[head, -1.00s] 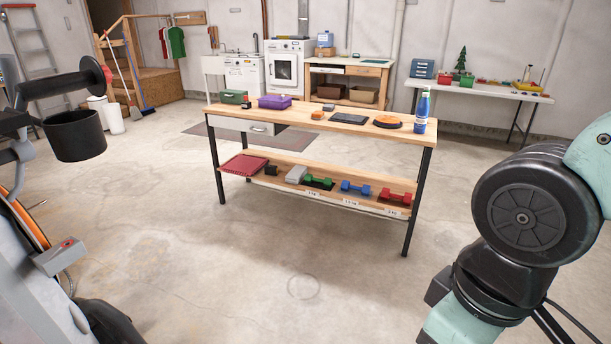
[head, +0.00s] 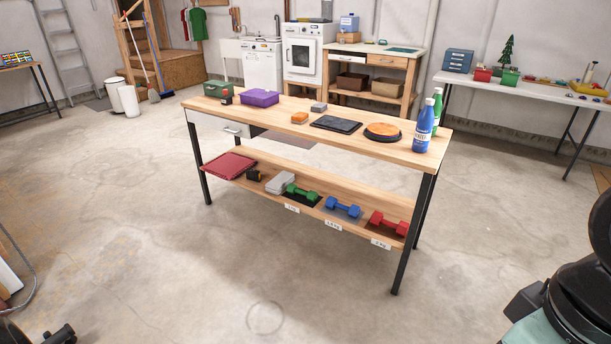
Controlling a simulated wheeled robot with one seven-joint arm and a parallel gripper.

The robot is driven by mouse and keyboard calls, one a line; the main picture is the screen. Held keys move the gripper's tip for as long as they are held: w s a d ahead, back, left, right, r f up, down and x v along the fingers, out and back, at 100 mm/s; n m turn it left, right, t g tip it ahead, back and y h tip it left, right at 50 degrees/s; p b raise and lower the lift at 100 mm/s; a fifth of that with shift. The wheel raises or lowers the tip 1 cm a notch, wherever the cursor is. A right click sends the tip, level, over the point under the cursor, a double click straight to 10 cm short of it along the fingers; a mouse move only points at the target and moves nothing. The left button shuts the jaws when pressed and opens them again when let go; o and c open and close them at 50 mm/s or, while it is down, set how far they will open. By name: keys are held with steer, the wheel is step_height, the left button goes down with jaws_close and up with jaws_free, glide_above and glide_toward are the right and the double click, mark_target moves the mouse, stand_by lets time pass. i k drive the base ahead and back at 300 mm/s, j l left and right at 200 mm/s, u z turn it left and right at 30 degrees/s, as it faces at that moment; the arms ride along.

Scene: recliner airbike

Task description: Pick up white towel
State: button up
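A small whitish folded bundle (head: 280,183), which looks like the white towel, lies on the lower shelf (head: 330,189) of the wooden workbench. It sits between a small dark object (head: 253,174) and the green dumbbell (head: 302,194). Only dark and teal links of my arm show at the right edge. My gripper is out of view.
The bench top (head: 215,107) holds a purple box (head: 259,97), a dark tablet-like slab (head: 336,124) and a blue bottle (head: 424,127). A red tray (head: 230,165) and blue and red dumbbells share the shelf. The concrete floor before the bench is clear.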

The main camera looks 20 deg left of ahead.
mark_target(277, 185)
steer(key=i+u, duration=0.45)
steer(key=i, duration=0.2)
steer(key=i+l+u, duration=0.25)
steer(key=i+u, duration=0.2)
steer(key=i, duration=0.15)
steer(key=i+j+u, duration=0.2)
steer(key=i+u, duration=0.25)
steer(key=i, duration=0.15)
steer(key=i+u, duration=0.45)
steer(key=i, duration=0.15)
steer(key=i+j, duration=0.25)
steer(key=i, duration=0.25)
